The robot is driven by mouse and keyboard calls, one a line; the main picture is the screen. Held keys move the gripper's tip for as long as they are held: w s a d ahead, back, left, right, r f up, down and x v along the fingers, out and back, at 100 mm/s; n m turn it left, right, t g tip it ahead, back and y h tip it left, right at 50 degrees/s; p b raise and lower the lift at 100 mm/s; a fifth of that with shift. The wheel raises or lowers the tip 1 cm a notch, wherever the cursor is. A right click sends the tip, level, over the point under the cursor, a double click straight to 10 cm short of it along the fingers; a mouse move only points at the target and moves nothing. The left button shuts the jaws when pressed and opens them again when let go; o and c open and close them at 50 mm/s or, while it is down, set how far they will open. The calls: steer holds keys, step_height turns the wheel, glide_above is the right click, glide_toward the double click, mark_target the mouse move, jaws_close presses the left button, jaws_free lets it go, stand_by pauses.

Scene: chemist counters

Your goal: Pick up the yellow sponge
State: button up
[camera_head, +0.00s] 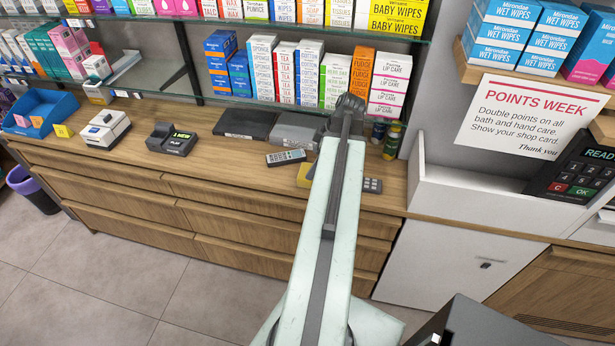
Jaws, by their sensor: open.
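A yellow block that looks like the sponge (304,176) lies on the wooden counter. Only its left part shows; my pale green arm covers the rest. My arm reaches up from the bottom of the view across the counter, to a dark joint in front of the shelf. My gripper does not show; the arm appears to hide it. I cannot tell how far it is from the sponge.
A remote (286,157) lies just left of the sponge, and a grey box (297,131) stands behind. A small calculator-like keypad (372,185) is to the right, with dark bottles (392,141) behind it. A white-walled bay (470,208) borders the counter's right end. Loaded glass shelves hang above.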

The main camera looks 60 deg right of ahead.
mark_target(307, 171)
steer(key=b+x, duration=0.6)
steer(key=x, duration=0.2)
steer(key=shift+s+d+b, duration=0.2)
steer(key=shift+b, duration=0.1)
steer(key=shift+r, duration=0.2)
steer(key=c, duration=1.3)
